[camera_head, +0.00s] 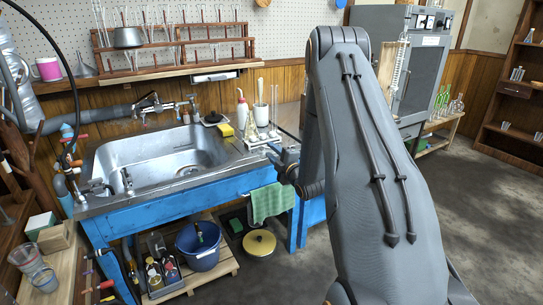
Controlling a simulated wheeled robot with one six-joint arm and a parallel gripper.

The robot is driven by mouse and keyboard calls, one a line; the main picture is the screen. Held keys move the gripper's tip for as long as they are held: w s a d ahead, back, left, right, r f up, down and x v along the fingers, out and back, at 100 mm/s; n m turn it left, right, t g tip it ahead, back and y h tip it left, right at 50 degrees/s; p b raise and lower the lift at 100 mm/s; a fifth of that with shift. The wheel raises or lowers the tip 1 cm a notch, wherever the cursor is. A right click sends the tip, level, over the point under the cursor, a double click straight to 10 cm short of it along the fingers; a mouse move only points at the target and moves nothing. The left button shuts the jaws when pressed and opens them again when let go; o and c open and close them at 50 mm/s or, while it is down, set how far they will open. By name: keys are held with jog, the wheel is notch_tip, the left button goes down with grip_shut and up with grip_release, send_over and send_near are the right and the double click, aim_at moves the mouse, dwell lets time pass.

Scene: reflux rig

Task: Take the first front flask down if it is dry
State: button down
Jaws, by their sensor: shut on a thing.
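A wooden pegged drying rack (180,45) is fixed to the pegboard above the sink. Thin clear glassware stands on its pegs. A grey, wide-bottomed vessel (127,38) is on its left part. I cannot tell which piece is the first front flask, nor whether any is dry. My gripper (281,160) is low, at the right end of the sink bench, well below and right of the rack. It is small and partly hidden by my own arm. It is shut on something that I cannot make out.
The blue bench holds a metal sink (160,155) with taps. A white bottle (243,112), a yellow sponge (225,130) and glassware crowd its right end. A green towel (271,203) hangs in front. A blue bucket (199,250) stands below. The floor at right is clear.

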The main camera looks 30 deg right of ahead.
jog(key=n+b, duration=0.1)
jog(key=n, duration=0.4)
jog(key=shift+r, duration=0.1)
jog(key=n+b, duration=0.2)
jog(key=n, duration=0.3)
jog(key=shift+a+r, duration=0.1)
jog(key=shift+r, duration=0.05)
jog(key=n+b, duration=0.1)
jog(key=n, duration=0.2)
jog(key=n+b, duration=0.2)
jog(key=n, duration=0.1)
jog(key=shift+a+r+t+y, duration=0.1)
jog(key=shift+a+t+y, duration=0.05)
jog(key=shift+t+y, duration=0.2)
jog(key=n+b, duration=0.1)
jog(key=n, duration=0.1)
jog(key=n+b, duration=0.1)
jog(key=n, duration=0.1)
jog(key=shift+a+r+n+b, duration=0.1)
jog(key=shift+a+n+b, duration=0.1)
jog(key=shift+n+b, duration=0.15)
